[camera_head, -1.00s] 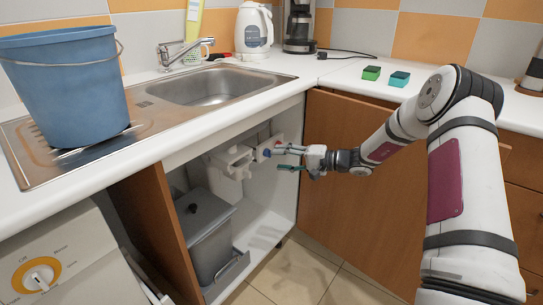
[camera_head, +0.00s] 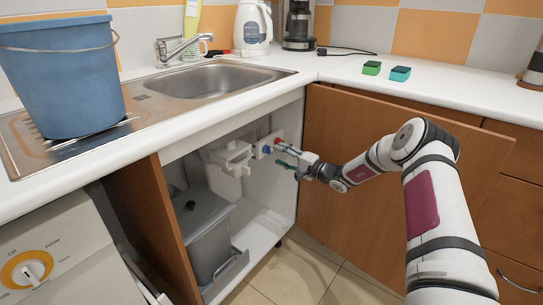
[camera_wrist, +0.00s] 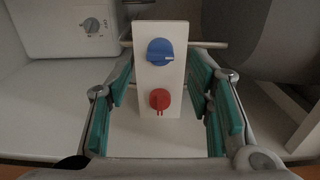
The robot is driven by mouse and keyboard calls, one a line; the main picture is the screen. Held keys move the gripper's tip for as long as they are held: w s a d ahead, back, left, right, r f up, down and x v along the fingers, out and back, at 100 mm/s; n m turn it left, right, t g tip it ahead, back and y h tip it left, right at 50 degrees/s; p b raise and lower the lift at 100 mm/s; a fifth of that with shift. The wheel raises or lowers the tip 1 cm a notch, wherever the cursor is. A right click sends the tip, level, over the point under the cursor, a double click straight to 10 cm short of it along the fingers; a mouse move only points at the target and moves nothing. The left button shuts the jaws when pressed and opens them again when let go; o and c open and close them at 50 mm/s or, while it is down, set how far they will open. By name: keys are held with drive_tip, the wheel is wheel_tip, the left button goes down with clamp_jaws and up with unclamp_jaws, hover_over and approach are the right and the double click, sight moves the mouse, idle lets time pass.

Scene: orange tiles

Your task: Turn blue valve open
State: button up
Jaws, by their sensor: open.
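The blue valve (camera_wrist: 160,51) is a round knob on a white upright panel (camera_wrist: 148,78) in the wrist view, with its pale mark toward the right. The red valve (camera_wrist: 159,99) is below it on the same panel. In the head view the blue valve (camera_head: 266,150) is a small spot inside the open sink cabinet. My gripper (camera_head: 286,154) is in front of the panel, at the cabinet's right side. In the wrist view my gripper (camera_wrist: 161,82) is open, its green-padded fingers on either side of the panel. Nothing shows between the pads except the panel and valves.
A grey bin (camera_head: 207,235) stands in the cabinet, left of my gripper. The open cabinet door (camera_head: 350,225) is on the right. White plumbing (camera_head: 230,168) hangs beside the panel. A blue bucket (camera_head: 65,85) stands on the sink's drainer. The floor in front is clear.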

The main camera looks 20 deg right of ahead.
sight(268, 150)
drive_tip(key=shift+b+x, duration=0.6)
drive_tip(key=shift+x, duration=1.85)
clamp_jaws()
